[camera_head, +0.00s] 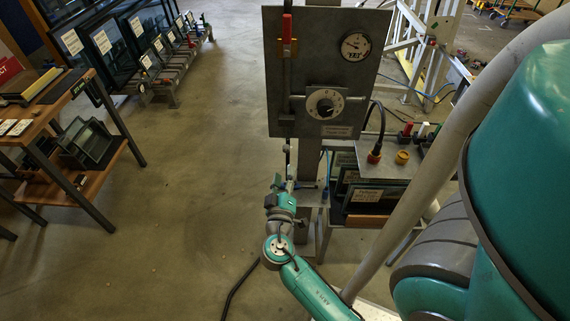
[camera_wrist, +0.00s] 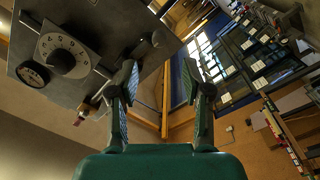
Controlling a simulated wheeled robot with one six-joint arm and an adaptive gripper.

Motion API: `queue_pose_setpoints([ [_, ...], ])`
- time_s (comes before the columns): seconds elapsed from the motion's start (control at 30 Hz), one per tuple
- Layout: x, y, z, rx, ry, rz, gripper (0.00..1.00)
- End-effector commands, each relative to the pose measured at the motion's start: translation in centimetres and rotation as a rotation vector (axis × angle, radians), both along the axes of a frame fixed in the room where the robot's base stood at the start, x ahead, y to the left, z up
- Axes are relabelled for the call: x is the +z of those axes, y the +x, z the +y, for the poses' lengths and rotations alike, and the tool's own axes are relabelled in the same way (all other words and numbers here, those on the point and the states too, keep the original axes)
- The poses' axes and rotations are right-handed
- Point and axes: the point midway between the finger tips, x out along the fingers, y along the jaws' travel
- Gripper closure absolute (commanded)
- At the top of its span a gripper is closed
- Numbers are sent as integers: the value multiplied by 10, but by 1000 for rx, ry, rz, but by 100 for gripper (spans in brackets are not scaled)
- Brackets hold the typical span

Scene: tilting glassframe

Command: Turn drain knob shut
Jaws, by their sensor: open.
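The grey upright panel (camera_head: 275,75) carries a round dark knob (camera_head: 325,104) on a white numbered dial; its label is unreadable, so I cannot tell for certain that it is the drain knob. Its pointer setting is unclear. The knob also shows in the wrist view (camera_wrist: 62,62), at the upper left, clear of the fingers. My gripper (camera_head: 281,190) is below the panel's lower edge, apart from the knob. In the wrist view my gripper (camera_wrist: 162,80) has its two fingers spread with nothing between them.
A round gauge (camera_head: 355,46) sits above the knob on the panel. A red-handled lever (camera_head: 287,30) runs along the panel's left. A yellow knob (camera_head: 402,157) and a black cable with a red-based plug (camera_head: 374,157) are at the right.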

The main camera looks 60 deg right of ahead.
Motion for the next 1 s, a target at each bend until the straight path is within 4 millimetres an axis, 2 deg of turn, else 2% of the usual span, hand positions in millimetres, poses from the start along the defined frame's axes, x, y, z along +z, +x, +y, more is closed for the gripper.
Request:
queue_pose_setpoints([
  [0.1,-1,-3,11,3,2,0,51],
  [0.23,-1,-6,17,1,0,-1,51],
  [0.87,-1,-7,18,0,0,-1,51],
  [1.0,-8,-8,24,26,21,10,51],
])
